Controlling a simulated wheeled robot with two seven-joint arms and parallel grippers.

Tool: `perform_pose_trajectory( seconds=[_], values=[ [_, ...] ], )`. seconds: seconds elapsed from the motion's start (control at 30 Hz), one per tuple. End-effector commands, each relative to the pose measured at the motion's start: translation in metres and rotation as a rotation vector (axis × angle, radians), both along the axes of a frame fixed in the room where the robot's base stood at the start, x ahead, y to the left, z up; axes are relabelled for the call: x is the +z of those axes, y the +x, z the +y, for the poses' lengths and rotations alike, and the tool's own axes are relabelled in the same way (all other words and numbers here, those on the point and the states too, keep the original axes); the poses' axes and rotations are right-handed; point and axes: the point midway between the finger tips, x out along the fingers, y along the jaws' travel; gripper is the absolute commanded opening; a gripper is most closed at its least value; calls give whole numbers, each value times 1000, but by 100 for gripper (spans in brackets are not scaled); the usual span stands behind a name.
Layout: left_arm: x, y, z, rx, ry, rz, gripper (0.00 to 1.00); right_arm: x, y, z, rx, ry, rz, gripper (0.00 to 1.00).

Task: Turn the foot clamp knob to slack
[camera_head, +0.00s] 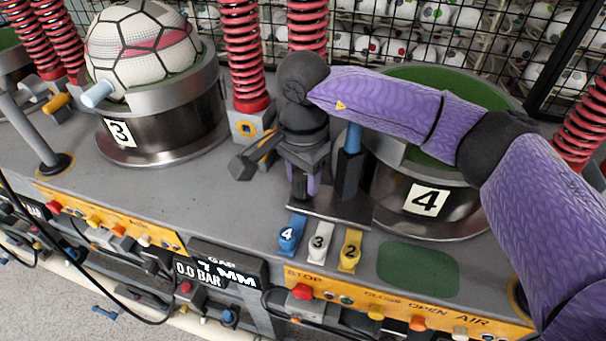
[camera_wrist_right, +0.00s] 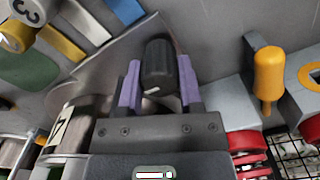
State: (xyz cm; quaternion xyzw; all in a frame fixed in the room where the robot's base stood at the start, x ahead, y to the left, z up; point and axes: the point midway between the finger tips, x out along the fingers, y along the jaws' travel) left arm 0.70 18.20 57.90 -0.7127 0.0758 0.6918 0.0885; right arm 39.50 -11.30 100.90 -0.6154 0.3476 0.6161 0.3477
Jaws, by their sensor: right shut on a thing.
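The foot clamp knob (camera_wrist_right: 158,62) is a black ribbed knob with a small white mark, seen in the right wrist view between the two purple fingers of my right gripper (camera_wrist_right: 159,88). The gripper is shut on it, with one finger on each side. In the head view my right gripper (camera_head: 302,188) points down at the metal foot plate (camera_head: 330,205) beside press 4, and the knob is mostly hidden by the fingers. I cannot tell the knob's slack or tight setting from its mark. My left gripper is not in view.
Press 4 (camera_head: 425,200) stands right of the gripper, press 3 (camera_head: 160,125) with a ball (camera_head: 142,45) at left. A blue-topped dark post (camera_head: 350,170) is close on the right. Numbered tags (camera_head: 320,242) lie in front. Red springs (camera_head: 243,50) rise behind.

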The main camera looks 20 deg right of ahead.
Motion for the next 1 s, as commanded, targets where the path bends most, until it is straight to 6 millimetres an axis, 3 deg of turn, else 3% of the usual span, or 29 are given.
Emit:
perform_pose_trajectory(
  seconds=[0.27,0.3,0.47,0.77,1.0],
  values=[
    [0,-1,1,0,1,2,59,1,1,0,2,1,-3,0],
    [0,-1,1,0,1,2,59,1,1,0,2,1,-3,48],
    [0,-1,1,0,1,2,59,1,0,0,1,0,-2,81],
    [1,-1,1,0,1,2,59,4,0,0,1,0,-2,81],
    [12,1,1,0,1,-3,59,61,1,0,1,1,-7,81]
  ],
)
